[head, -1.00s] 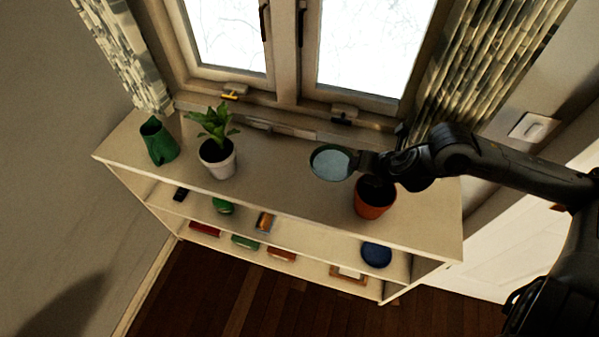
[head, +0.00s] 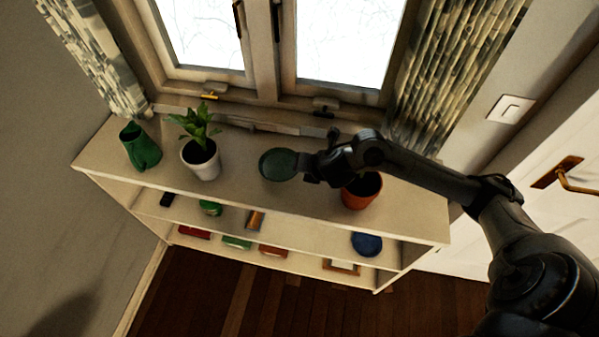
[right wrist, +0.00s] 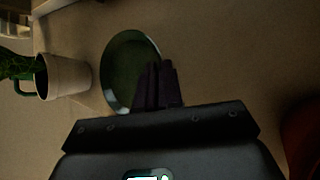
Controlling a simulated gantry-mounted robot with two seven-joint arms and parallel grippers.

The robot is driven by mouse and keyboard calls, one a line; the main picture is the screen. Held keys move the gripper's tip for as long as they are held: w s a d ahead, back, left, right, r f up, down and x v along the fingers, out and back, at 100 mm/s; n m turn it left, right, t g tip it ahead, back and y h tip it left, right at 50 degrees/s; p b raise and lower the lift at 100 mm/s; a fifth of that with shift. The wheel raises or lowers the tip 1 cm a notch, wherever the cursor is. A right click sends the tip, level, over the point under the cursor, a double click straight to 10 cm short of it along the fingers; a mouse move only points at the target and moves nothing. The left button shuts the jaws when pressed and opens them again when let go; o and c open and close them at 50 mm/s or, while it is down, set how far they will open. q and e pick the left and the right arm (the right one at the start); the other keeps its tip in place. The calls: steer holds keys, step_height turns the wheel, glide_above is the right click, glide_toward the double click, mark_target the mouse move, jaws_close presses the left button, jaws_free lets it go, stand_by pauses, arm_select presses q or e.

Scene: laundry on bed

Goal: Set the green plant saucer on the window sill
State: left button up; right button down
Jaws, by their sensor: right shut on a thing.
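The green saucer (head: 279,165) is a round shallow dish over the middle of the sill-top surface (head: 240,195), between the white pot and the orange pot. My right gripper (head: 307,167) is shut on the saucer's right edge. In the right wrist view the saucer (right wrist: 130,68) looks dark green with a paler rim, and the gripper's fingers (right wrist: 158,85) cover its near edge. I cannot tell whether the saucer touches the surface or hangs just above it. My left gripper is not in view.
A leafy plant in a white pot (head: 202,163) stands left of the saucer, and a green watering can (head: 140,147) is farther left. An orange pot (head: 361,192) stands close under my right arm. Lower shelves hold a blue dish (head: 367,244) and several small things.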

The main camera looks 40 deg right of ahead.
mark_target(300, 179)
steer(key=shift+w+a+f, duration=0.25)
steer(key=shift+w, duration=0.1)
step_height(300, 179, down, 4)
steer(key=shift+r+b, duration=0.1)
steer(key=shift+b, duration=1)
steer(key=c, duration=1.6)
jaws_free()
steer(key=shift+f, duration=0.2)
